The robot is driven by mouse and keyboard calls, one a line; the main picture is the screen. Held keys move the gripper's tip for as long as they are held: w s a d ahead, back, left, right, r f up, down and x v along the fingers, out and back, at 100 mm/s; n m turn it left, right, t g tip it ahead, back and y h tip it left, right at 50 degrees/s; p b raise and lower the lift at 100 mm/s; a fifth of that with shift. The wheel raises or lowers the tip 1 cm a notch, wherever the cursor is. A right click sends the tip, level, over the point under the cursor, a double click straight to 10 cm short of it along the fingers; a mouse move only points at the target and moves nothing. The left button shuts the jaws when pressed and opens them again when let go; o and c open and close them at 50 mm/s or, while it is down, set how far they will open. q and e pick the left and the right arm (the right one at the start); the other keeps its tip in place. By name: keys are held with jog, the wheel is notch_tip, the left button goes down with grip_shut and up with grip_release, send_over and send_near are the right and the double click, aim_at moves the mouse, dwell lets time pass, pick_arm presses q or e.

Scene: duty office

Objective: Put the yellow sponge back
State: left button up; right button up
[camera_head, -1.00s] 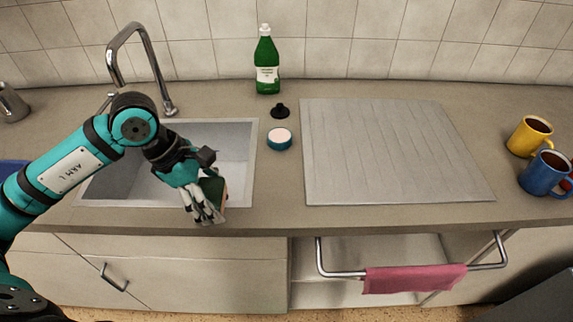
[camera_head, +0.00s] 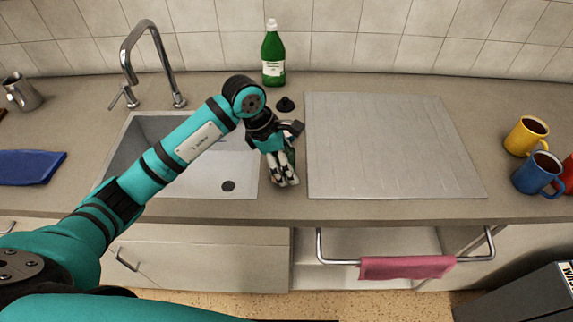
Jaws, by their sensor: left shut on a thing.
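My left gripper (camera_head: 284,182) is shut, fingers pointing down, over the counter strip between the sink (camera_head: 128,146) and the ridged drainboard (camera_head: 390,150). The yellow sponge is in its grip, mostly hidden by the fingers and hand, so I cannot make out its colour or whether it touches the counter. A small round teal dish with a pale top, seen earlier on this strip, is hidden behind the hand. My right gripper is not in view.
A green bottle (camera_head: 273,58) and a small black stopper (camera_head: 285,104) stand behind the hand. A tap (camera_head: 130,65) rises behind the sink. Mugs (camera_head: 525,136) stand at right, a blue cloth (camera_head: 30,166) lies at left. A pink towel (camera_head: 405,267) hangs on the front rail. The drainboard is clear.

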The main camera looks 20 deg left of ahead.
pick_arm(q)
notch_tip(320, 180, down, 2)
jog(key=shift+s+f+p, duration=0.1)
jog(key=shift+f+p, duration=0.05)
jog(key=shift+p, duration=0.35)
jog(key=shift+f, duration=0.4)
jog(key=o, duration=1.1)
jog(key=shift+c, duration=0.2)
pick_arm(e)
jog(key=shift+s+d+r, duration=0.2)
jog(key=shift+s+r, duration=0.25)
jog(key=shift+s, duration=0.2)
